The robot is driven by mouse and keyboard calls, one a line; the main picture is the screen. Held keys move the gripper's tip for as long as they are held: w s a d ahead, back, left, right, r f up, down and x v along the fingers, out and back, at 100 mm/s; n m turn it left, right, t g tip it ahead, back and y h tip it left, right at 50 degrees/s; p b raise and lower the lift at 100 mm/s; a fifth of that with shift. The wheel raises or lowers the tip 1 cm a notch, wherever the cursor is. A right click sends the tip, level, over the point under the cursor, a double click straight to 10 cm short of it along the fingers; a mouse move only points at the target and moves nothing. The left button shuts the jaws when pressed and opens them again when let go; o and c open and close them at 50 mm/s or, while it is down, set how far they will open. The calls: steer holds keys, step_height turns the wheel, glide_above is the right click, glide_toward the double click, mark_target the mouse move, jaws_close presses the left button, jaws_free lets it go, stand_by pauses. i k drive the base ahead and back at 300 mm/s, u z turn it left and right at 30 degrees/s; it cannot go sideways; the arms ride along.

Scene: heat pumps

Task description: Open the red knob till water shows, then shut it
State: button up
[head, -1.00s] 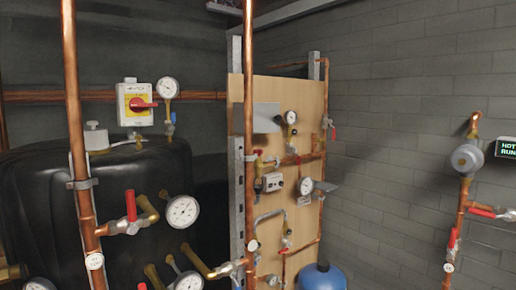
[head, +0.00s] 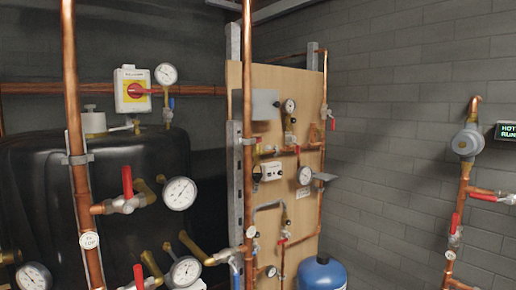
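Several red handles show, and I cannot tell which one is the task's red knob. A red lever (head: 127,181) stands upright on a valve off the left copper pipe. A lower red lever (head: 138,277) is partly cut by the bottom edge. A red rotary switch (head: 136,91) sits on a yellow plate on a white box. More red levers are on the right-hand pipe, one upright (head: 455,222) and one lying sideways (head: 483,197). A small red handle (head: 333,124) is at the board's right edge. No water shows. My gripper is not in view.
A black tank (head: 40,170) fills the left, behind copper pipes (head: 70,60) and dial gauges (head: 179,193). A wooden board (head: 292,85) carries more pipework. A blue vessel (head: 322,274) stands below it. A grey block wall (head: 400,110) lies behind, bare between board and right-hand pipe.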

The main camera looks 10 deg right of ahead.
mark_target(259, 140)
steer(key=k, duration=0.6)
steer(key=z, duration=0.65)
steer(key=i, duration=1.4)
steer(key=u, duration=0.2)
